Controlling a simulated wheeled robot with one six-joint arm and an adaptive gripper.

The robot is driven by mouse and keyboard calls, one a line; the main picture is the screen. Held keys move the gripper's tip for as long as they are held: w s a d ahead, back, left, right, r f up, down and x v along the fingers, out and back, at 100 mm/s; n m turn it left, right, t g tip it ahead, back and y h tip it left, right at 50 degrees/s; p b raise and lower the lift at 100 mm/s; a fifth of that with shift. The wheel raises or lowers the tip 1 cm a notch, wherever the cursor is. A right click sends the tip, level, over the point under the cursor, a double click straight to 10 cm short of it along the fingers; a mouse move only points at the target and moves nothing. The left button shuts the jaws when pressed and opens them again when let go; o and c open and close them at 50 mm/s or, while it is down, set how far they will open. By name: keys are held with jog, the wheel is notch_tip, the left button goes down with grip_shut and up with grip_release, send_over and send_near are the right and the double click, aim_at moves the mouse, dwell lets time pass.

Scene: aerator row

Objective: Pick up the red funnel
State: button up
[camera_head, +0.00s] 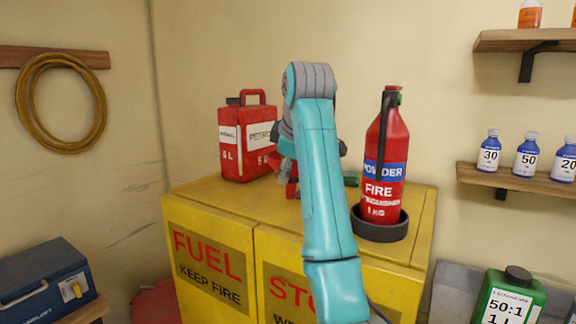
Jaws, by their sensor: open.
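A red piece, which looks like the red funnel (291,189), shows on top of the yellow fuel cabinet (204,190), just left of my arm. Most of it is hidden behind my arm and wrist, so its full shape and pose cannot be made out. My gripper (286,166) points down over the cabinet top, close at the red piece. It is open, but its fingers are largely hidden by my own arm. I cannot tell whether they touch the funnel.
A red petrol can (232,150) stands left of my gripper. A fire extinguisher (384,170) stands right in a black round holder (380,229). A small green object (350,179) lies behind my arm. Shelves with bottles (527,158) are at right. The cabinet's front left top is clear.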

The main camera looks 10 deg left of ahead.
jog(key=shift+f, duration=0.1)
grip_shut()
dwell(0.3)
